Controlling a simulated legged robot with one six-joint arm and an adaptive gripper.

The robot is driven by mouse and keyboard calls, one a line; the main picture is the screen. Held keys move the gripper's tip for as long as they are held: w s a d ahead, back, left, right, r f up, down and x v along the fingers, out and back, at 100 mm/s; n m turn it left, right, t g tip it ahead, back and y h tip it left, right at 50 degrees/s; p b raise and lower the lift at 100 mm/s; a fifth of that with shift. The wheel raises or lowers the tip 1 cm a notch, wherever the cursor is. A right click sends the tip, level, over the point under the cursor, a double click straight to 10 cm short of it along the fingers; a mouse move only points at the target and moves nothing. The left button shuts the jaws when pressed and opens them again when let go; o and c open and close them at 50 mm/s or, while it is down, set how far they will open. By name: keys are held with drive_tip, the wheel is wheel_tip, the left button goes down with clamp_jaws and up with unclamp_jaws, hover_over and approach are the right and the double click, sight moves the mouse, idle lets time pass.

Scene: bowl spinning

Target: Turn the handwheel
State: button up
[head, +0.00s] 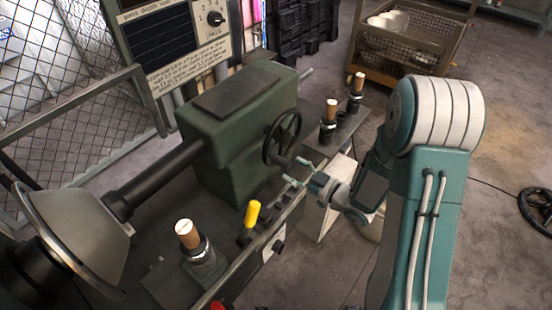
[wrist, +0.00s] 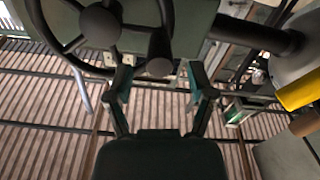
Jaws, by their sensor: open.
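The dark handwheel (head: 282,138) is mounted on the end of the green machine housing (head: 240,105). In the wrist view the handwheel (wrist: 100,24) fills the upper left, with its hub and spokes showing and its top cut off. A dark handle (wrist: 160,50) sticks out from its rim toward the camera. My gripper (head: 290,174) is just below the wheel in the head view. In the wrist view my gripper (wrist: 160,78) is open, with one finger on each side of the handle's end. I cannot tell whether either finger touches it.
A yellow-topped lever (head: 252,214) and a wood-topped post (head: 187,234) stand in front of the housing. Wood-topped posts (head: 328,117) stand on a side ledge to the right. A wire cart (head: 405,45) is behind. A dark ring-shaped wheel (head: 537,208) lies at the far right.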

sight(276, 159)
drive_tip(key=x, duration=0.6)
drive_tip(key=shift+w+a, duration=0.1)
drive_tip(key=shift+a, duration=0.05)
clamp_jaws()
